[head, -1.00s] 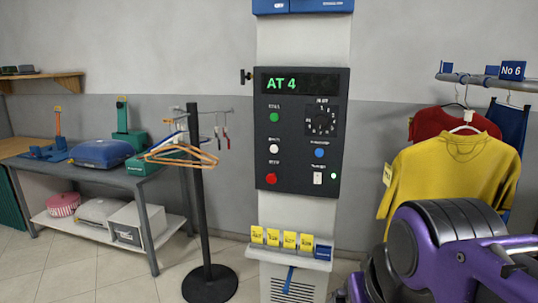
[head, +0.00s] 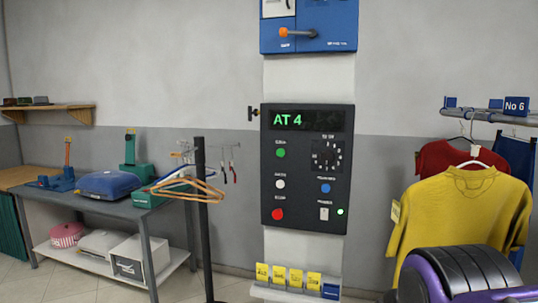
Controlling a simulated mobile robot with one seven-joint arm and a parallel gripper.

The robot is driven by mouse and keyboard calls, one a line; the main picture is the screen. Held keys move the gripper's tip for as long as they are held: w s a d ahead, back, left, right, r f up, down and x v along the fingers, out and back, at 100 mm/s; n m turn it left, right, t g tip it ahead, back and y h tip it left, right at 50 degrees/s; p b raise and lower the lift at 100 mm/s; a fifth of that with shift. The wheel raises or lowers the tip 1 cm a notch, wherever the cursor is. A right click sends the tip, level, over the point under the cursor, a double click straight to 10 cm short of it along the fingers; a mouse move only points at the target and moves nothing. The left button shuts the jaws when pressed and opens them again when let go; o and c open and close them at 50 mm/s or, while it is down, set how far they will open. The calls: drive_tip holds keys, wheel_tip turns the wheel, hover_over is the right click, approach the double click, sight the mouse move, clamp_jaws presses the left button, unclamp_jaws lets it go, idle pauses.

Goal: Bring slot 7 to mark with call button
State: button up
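A dark control panel (head: 258,170) is mounted on a pale column. Its display (head: 302,118) reads "AT 4" in green. On its left side, from top to bottom, are a green button (head: 281,153), a white button (head: 280,184) and a red button (head: 277,214). The small labels are too blurred to read, so I cannot tell which is the call button. My gripper is not in view; part of my purple and black arm shows at bottom right.
A rail (head: 485,114) at right carries a "No 6" sign (head: 516,105), a yellow shirt (head: 460,215) and a red shirt (head: 445,157). A blue box with an orange-tipped lever (head: 297,33) is above the panel. A hanger stand (head: 202,235) and workbench (head: 150,212) are at left.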

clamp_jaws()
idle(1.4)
